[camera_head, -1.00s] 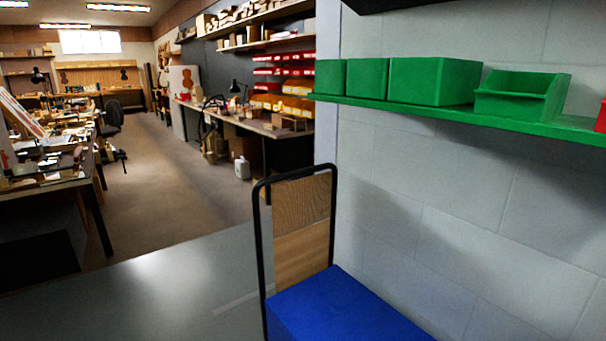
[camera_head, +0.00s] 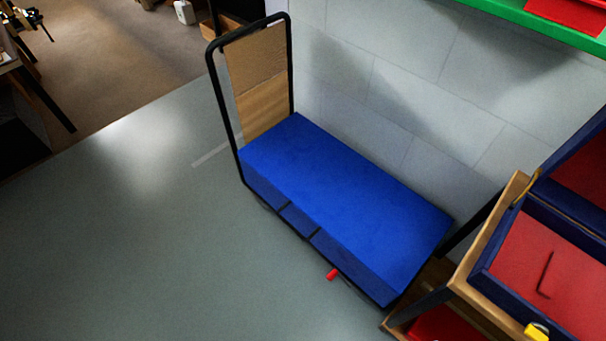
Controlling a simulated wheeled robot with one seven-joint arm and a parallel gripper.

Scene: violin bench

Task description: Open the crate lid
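A long blue box (camera_head: 345,190) with a flat, unbroken top lies on a trolley against the grey wall. It looks like the crate, but I cannot tell for sure. Its top looks closed, and I see no clear lid seam or handle. Two dark marks show on its front side. The trolley's black tube frame (camera_head: 222,95) with wooden panels rises at its left end. My gripper is not in view.
A small red piece (camera_head: 333,274) sticks out low at the trolley's front. A wooden stand (camera_head: 487,248) with blue-edged, red-lined trays (camera_head: 520,255) stands close at the right. A green shelf (camera_head: 540,22) crosses the top right. The grey floor (camera_head: 150,250) at left is clear.

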